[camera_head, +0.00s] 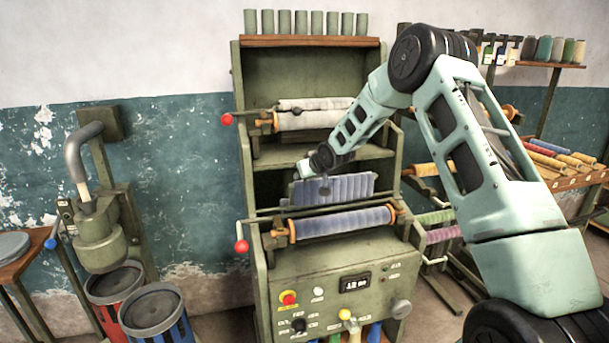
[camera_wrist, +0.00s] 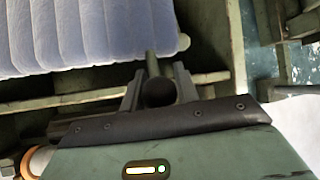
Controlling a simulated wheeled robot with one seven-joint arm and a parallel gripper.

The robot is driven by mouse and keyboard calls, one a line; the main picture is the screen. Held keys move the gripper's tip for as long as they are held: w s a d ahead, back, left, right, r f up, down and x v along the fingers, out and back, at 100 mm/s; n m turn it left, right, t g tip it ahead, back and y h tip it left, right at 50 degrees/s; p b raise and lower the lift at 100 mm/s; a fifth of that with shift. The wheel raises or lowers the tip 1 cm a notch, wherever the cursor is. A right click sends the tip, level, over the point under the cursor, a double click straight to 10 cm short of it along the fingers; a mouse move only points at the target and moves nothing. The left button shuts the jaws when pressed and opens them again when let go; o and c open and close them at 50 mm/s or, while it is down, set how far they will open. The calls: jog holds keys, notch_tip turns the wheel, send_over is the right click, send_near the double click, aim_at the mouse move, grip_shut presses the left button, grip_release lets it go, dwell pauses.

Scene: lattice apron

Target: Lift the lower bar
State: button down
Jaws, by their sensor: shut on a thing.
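The lower bar (camera_head: 262,218) runs across the front of the green machine, above the lower blue roll (camera_head: 340,222), with a red ball (camera_head: 241,246) at its left end. The pale blue cloth (camera_wrist: 85,35) fills the upper left there.
The upper bar with a red ball (camera_head: 227,119) and a pale roll (camera_head: 315,115) sit above. The machine's side post (camera_wrist: 234,45) is close on the right in the wrist view. Red and blue bins (camera_head: 155,312) stand at left, and a rack of rolls (camera_head: 565,165) at right.

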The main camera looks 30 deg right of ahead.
jog(key=c, duration=1.1)
grip_release()
jog(key=shift+d+f, duration=0.1)
jog(key=shift+f, duration=0.15)
jog(key=shift+o, duration=0.2)
jog(key=shift+r, duration=0.1)
jog(key=v, duration=1.7)
jog(key=shift+s+b, duration=0.15)
jog(key=shift+b, duration=0.3)
jog(key=shift+r, duration=0.15)
